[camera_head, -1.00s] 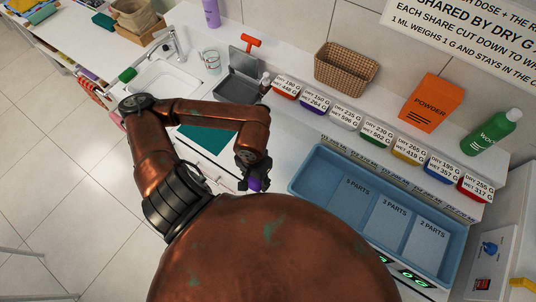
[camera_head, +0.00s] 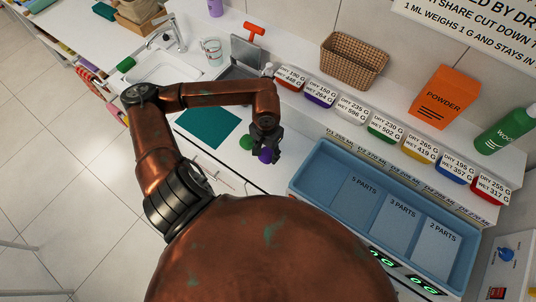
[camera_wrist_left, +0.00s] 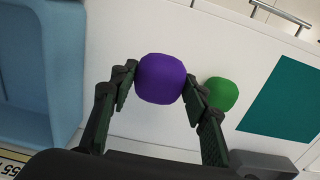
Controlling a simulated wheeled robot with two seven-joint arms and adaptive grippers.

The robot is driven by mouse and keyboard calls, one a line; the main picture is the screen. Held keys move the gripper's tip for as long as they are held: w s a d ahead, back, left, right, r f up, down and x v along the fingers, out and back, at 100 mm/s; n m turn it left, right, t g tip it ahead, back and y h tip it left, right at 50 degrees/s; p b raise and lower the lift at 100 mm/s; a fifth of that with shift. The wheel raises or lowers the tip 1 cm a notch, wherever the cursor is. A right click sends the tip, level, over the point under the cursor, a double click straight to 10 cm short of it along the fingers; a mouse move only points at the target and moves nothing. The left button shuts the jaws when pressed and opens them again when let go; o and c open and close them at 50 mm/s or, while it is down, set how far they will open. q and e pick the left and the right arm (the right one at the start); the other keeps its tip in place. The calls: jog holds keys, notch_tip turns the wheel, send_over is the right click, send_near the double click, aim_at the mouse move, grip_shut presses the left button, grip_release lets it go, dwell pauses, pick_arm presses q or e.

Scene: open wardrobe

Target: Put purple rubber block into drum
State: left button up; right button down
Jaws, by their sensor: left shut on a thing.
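The purple rubber block (camera_head: 265,156) looks like a small rounded lump. My left gripper (camera_head: 266,147) is shut on it, over the white counter, left of the blue tray. In the left wrist view the purple block (camera_wrist_left: 161,78) sits between the two fingers of the left gripper (camera_wrist_left: 160,82). How high it is above the counter is hard to tell. I cannot make out a drum in either view. My right gripper is not in view.
A green lump (camera_head: 246,143) lies on the counter close beside the left gripper, near a teal mat (camera_head: 207,127). The blue tray (camera_head: 317,150) has marked sections. Several labelled colored bins (camera_head: 321,95), a wicker basket (camera_head: 352,62) and an orange powder box (camera_head: 445,97) stand behind.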

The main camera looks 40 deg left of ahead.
aim_at(268, 155)
pick_arm(q)
jog(key=shift+w+a+f, duration=0.25)
jog(key=shift+w+f, duration=0.2)
jog(key=shift+f, duration=0.2)
jog(key=shift+w+a+f+p, duration=0.1)
jog(key=shift+w+f+p, duration=0.1)
jog(key=shift+f, duration=0.8)
jog(key=shift+w+a+f+p, duration=0.1)
jog(key=shift+f+p, duration=0.1)
jog(key=shift+f, duration=0.8)
jog(key=shift+f, duration=0.15)
jog(key=o, duration=1.4)
jog(key=shift+c, duration=0.2)
